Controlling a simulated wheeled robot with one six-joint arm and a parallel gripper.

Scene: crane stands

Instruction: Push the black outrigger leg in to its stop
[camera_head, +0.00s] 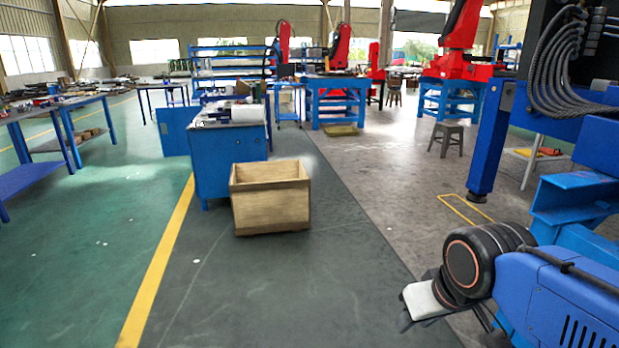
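I cannot make out a black outrigger leg for certain. At the right, a blue upright post (490,140) stands on the floor with a dark foot (478,197) under it, joined to large blue machinery (600,145). My blue and black arm comes in at the lower right. At its end my gripper (422,302) shows as a pale plate with dark edges, low over the floor and apart from the post. Its fingers are not clear, so whether it is open or shut does not show. Nothing held is visible.
An open wooden crate (270,210) stands on the floor before a blue cabinet (228,160). Blue workbenches (60,125) line the left. A stool (447,136) and red robot arms (462,30) on blue stands are farther back. The floor between crate and post is clear.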

